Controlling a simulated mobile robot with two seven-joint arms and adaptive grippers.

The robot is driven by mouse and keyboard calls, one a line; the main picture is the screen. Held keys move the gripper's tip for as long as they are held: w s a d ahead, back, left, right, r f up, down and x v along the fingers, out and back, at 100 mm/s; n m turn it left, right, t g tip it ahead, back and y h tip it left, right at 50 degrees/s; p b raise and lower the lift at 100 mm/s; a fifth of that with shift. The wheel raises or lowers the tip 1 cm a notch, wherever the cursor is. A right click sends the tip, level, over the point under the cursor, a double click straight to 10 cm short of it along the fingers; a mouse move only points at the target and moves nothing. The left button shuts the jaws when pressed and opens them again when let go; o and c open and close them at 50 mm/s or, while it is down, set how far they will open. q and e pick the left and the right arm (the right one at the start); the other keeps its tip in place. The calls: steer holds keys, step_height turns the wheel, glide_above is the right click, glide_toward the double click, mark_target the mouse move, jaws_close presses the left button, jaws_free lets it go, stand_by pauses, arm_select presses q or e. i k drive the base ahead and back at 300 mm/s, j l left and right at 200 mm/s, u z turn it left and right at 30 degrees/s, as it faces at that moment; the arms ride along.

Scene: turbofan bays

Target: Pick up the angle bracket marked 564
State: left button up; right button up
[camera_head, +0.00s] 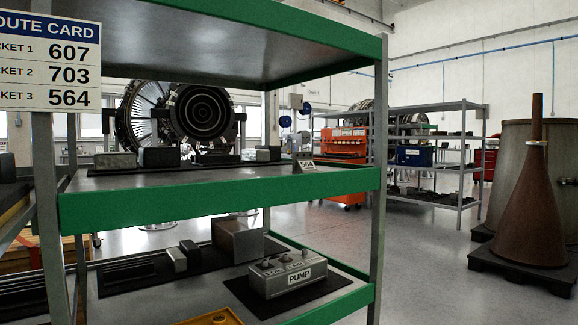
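A small grey angle bracket (304,162) stands near the front right end of the middle shelf (230,200), which has a green front edge. It carries a marking on its front that is too small to read surely. The route card (52,62) at the upper left lists bracket numbers 607, 703 and 564. Neither of my grippers is in view.
Grey blocks (160,157) sit on the middle shelf left of the bracket. A box marked PUMP (296,275) sits on the lower shelf. The shelf's right post (380,180) stands right of the bracket. A brown cone (536,210) stands on a dark pallet; open floor lies between.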

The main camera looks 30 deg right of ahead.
mark_target(302, 163)
steer(key=l+u, duration=0.35)
steer(key=l, duration=0.8)
steer(key=k+l, duration=0.1)
steer(key=l, duration=0.45)
steer(key=l+u, duration=0.15)
steer(key=l, duration=0.45)
steer(key=k, duration=0.05)
